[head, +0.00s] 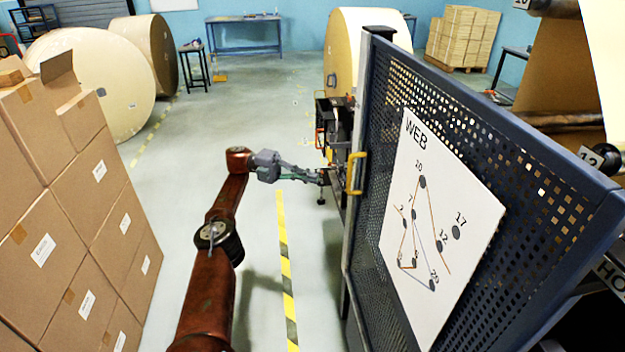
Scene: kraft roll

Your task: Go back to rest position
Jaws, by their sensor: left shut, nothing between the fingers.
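My left arm reaches forward from the bottom of the head view. My left gripper (318,177) is at its far end, shut, with nothing seen between its fingers. Its tips are close to the left side of a dark metal stand or rack (340,125) beside the guard panel; I cannot tell whether they touch it. A yellow handle (355,173) on the panel edge is just right of the fingertips. My right gripper does not show.
A blue perforated guard panel (530,190) with a WEB diagram sheet (440,225) fills the right side. Stacked cardboard boxes (75,215) stand at left. Large paper rolls (95,80) are behind. Open floor with a yellow-black stripe (286,270) lies between arm and panel.

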